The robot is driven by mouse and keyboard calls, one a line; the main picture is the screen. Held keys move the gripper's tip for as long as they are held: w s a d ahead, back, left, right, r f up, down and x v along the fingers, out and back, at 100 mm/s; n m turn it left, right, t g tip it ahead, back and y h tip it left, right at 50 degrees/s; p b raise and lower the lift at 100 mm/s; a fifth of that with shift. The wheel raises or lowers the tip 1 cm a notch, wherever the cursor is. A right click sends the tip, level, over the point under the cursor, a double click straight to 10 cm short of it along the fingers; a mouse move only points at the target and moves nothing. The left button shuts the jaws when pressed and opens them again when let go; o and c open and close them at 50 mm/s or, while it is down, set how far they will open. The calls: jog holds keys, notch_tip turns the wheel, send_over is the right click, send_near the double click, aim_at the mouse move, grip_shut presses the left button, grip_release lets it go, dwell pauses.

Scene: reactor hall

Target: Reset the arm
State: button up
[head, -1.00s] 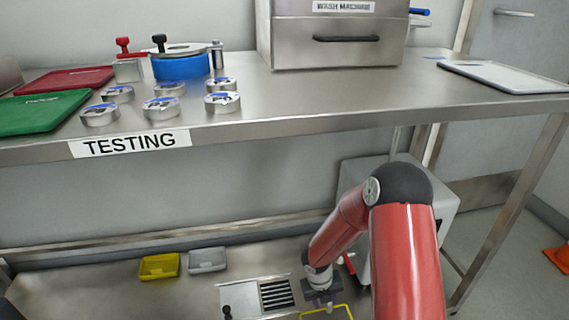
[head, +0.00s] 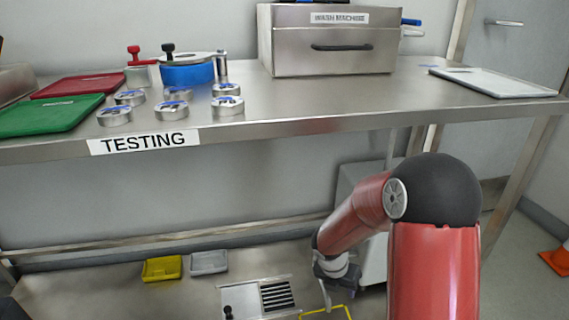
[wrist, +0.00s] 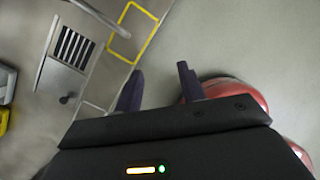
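My red arm is at the right of the head view, bent with its elbow raised. My gripper (head: 326,285) points down near the lower shelf, beside a yellow outlined square (head: 327,312). In the wrist view my gripper (wrist: 160,85) shows two dark fingers spread apart with nothing between them. That view looks down on the lower shelf's edge and the grey floor, with the yellow outline (wrist: 132,32) ahead of the fingers.
The steel table (head: 300,110) carries round metal tins, red (head: 85,85) and green (head: 45,115) trays, a blue pot (head: 187,74), a wash machine (head: 330,50) and a white tray (head: 495,82). Below are yellow (head: 161,269) and grey (head: 209,262) bins and a vented panel (head: 255,298). An orange cone (head: 556,260) stands right.

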jog(key=s+d+r+m+t, duration=0.15)
jog(key=s+r+m, duration=0.25)
jog(key=r+m, duration=0.65)
jog(key=s+a+r+m+t+y, duration=0.1)
jog(key=s+r+m+t+y, duration=0.1)
jog(key=s+r+m, duration=1.3)
jog(key=s+m+y, duration=0.1)
jog(key=s+m, duration=0.1)
jog(key=m, duration=0.2)
jog(key=shift+s+a+r+t+p, duration=0.15)
jog(key=shift+s+r+t+p, duration=0.05)
jog(key=shift+r+t+p, duration=0.2)
jog(key=shift+m, duration=0.25)
